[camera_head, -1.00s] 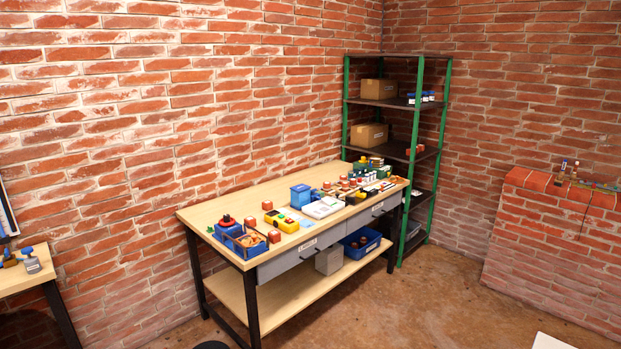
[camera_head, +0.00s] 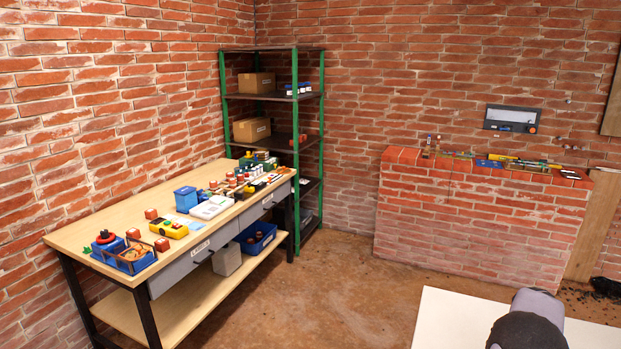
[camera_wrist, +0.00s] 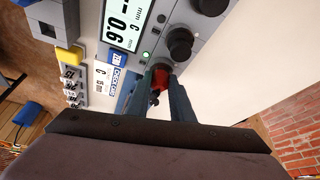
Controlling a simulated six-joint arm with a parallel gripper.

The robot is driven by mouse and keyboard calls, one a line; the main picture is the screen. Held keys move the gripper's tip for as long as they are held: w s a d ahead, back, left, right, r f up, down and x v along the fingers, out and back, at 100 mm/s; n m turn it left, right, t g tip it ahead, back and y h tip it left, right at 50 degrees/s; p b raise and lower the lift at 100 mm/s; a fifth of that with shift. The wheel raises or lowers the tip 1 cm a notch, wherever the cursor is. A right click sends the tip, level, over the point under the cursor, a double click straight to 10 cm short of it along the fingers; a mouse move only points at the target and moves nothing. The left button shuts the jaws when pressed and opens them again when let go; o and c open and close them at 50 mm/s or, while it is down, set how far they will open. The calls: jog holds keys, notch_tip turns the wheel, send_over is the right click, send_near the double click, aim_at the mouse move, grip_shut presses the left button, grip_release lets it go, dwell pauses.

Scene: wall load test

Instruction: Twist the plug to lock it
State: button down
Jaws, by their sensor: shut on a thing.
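In the wrist view, my gripper (camera_wrist: 158,98) reaches up to the front of a grey panel device (camera_wrist: 204,45). Its two dark blue-grey fingers are shut on a small red plug (camera_wrist: 161,76). The plug sits at a round dark fitting on the panel, just below a black knob (camera_wrist: 180,43). The fingers partly hide the plug, so I cannot tell how far it is turned. The head view does not show the plug or the gripper fingers.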

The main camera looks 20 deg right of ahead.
jog(key=shift+f, duration=0.1)
jog(key=shift+m+g+b, duration=0.3)
jog(key=shift+m+b, duration=0.1)
jog(key=shift+m, duration=0.4)
jog(key=shift+s+m+y, duration=0.1)
jog(key=shift+m+y, duration=0.2)
jog(key=shift+m, duration=0.3)
jog(key=c, duration=1.8)
grip_release()
jog(key=shift+o, duration=0.2)
jog(key=shift+a, duration=0.1)
jog(key=shift+r, duration=0.2)
jog(key=shift+r+p, duration=2.2)
jog(key=shift+r, duration=1.2)
